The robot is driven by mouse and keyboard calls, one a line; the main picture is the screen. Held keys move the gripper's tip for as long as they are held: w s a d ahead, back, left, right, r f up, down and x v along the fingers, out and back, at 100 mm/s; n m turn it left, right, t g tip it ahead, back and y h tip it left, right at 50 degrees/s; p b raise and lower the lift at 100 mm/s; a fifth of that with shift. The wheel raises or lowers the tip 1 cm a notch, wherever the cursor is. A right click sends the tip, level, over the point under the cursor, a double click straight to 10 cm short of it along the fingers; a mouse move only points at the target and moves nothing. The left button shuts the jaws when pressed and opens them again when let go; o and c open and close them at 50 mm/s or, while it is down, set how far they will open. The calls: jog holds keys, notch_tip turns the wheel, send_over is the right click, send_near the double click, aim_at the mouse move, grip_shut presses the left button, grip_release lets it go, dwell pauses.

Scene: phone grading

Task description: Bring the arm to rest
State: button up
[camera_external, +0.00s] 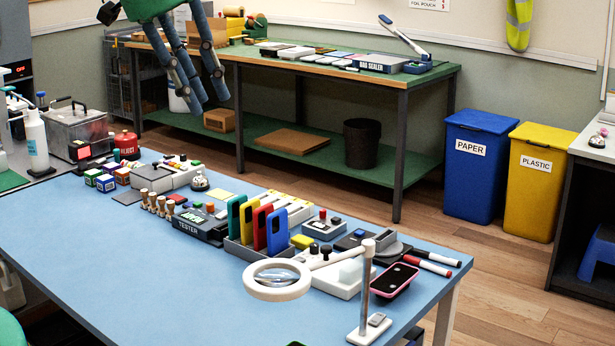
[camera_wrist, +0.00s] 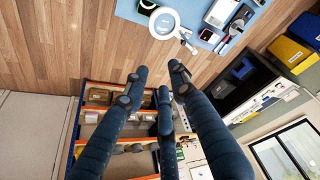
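My gripper (camera_external: 207,102) hangs in the air at the top left of the external view, fingers pointing down. It has a green palm and long blue-grey fingers. It appears above and in front of the green packing bench, clear of the blue table. In the wrist view my gripper (camera_wrist: 155,82) shows its fingers apart, with nothing between them. It is open and empty. The rest of my arm is mostly cut off by the top edge of the external view.
The blue table (camera_external: 95,250) holds a ring magnifier lamp (camera_external: 278,279), several phones in a rack, a tester (camera_external: 198,226) and small tools. The green bench (camera_external: 440,78) bears a bag sealer (camera_external: 380,63). A blue paper bin (camera_external: 478,180) and yellow plastic bin (camera_external: 533,190) stand right.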

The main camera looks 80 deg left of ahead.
jog(key=s+d+f+m+t+h, duration=0.1)
jog(key=s+d+f+m, duration=0.3)
jog(key=s+d, duration=0.8)
jog(key=s+f, duration=0.1)
jog(key=s, duration=0.1)
jog(key=shift+s+d+f+t, duration=0.15)
jog(key=shift+s+t, duration=0.15)
jog(key=shift+s, duration=0.1)
dwell(0.4)
